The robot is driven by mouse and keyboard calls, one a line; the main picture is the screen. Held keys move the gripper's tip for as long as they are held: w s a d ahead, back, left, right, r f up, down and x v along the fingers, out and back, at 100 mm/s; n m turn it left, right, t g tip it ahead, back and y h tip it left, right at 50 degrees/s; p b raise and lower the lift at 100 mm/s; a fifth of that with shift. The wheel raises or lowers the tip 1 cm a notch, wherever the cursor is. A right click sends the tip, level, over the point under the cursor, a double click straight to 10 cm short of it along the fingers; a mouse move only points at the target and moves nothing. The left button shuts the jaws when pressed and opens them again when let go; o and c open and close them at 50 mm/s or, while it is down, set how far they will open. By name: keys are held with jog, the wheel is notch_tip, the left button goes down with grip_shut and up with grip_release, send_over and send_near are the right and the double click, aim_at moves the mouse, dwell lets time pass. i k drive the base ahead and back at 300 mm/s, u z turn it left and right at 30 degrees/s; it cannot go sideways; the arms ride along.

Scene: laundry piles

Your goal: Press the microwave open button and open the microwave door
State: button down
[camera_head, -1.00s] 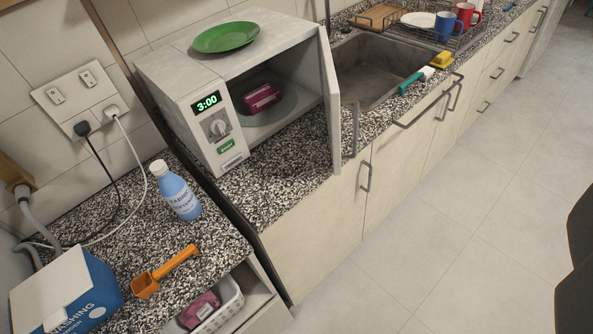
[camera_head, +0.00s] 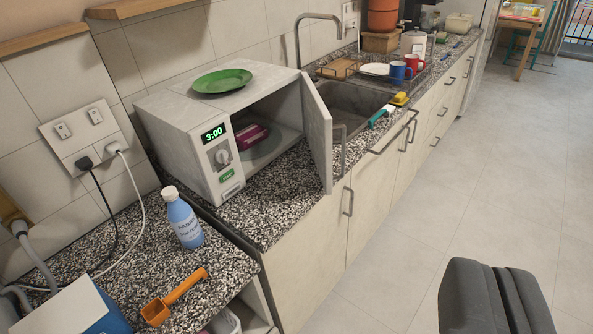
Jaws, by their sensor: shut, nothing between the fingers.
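The white microwave (camera_head: 180,135) stands on the speckled counter at the left. Its door (camera_head: 318,130) is open and sticks out toward the front, with a grey bar handle (camera_head: 339,148) on it. The green open button (camera_head: 227,176) is on the front panel, below the dial and the 3:00 display (camera_head: 214,133). A pink package (camera_head: 252,135) lies on the round plate inside. My gripper (camera_head: 497,300) is at the lower right, over the floor. Its dark fingers lie side by side, shut and empty, well apart from the microwave.
A green plate (camera_head: 222,81) lies on top of the microwave. The sink (camera_head: 345,99) lies beyond the door. The floor (camera_head: 470,160) at the right is clear.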

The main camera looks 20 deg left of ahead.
aim_at(319, 127)
jog(key=u, duration=0.05)
jog(key=i, duration=1)
jog(key=z, duration=0.05)
